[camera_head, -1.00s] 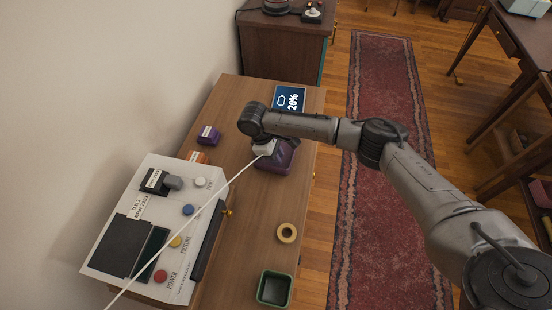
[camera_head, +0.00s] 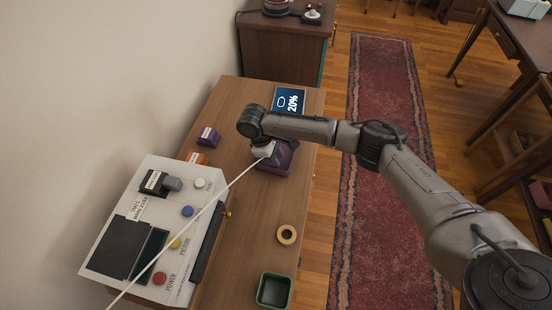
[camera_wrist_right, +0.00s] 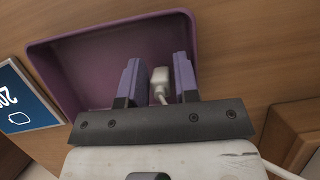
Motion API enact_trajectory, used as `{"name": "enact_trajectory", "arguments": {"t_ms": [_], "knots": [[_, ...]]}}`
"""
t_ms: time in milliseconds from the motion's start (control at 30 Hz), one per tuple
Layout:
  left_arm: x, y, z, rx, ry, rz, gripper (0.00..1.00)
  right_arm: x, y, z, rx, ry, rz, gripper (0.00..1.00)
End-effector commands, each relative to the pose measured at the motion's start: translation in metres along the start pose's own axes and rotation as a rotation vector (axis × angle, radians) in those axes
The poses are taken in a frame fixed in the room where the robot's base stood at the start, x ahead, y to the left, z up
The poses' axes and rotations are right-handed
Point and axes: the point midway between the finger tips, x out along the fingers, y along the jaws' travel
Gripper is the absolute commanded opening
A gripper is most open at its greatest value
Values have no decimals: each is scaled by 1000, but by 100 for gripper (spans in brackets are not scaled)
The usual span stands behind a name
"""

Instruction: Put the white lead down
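The white lead (camera_head: 207,210) runs from under my right gripper, across the white control box, and out at the bottom left of the head view. Its white plug end (camera_wrist_right: 159,78) shows in the right wrist view, over the purple tray (camera_wrist_right: 85,70). The tray (camera_head: 274,166) stands on the wooden cabinet top, partly covered by the gripper. My right gripper (camera_wrist_right: 157,70) points down at the tray. Its two fingers stand apart on either side of the plug, with narrow gaps visible. Whether the plug touches the tray floor is unclear. My left gripper is out of view.
The white control box (camera_head: 206,186) with coloured buttons stands left of the tray.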

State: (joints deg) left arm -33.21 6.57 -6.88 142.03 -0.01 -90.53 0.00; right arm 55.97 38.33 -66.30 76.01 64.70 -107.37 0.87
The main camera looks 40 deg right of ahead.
Motion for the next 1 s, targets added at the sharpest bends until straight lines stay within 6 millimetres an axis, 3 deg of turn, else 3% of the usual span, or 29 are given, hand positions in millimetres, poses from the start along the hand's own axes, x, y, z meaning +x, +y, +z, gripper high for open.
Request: {"name": "enact_trajectory", "arguments": {"t_ms": [300, 533, 700, 1000], "knots": [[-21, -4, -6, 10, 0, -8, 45, -63, 0, 1, 0, 2, -1, 29], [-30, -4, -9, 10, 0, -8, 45, -97, 0, 1, 0, 2, -1, 29], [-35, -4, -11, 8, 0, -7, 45, -110, 0, 0, 0, 0, 0, 29], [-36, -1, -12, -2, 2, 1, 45, -113, 0, 0, 0, 0, -1, 29]]}}
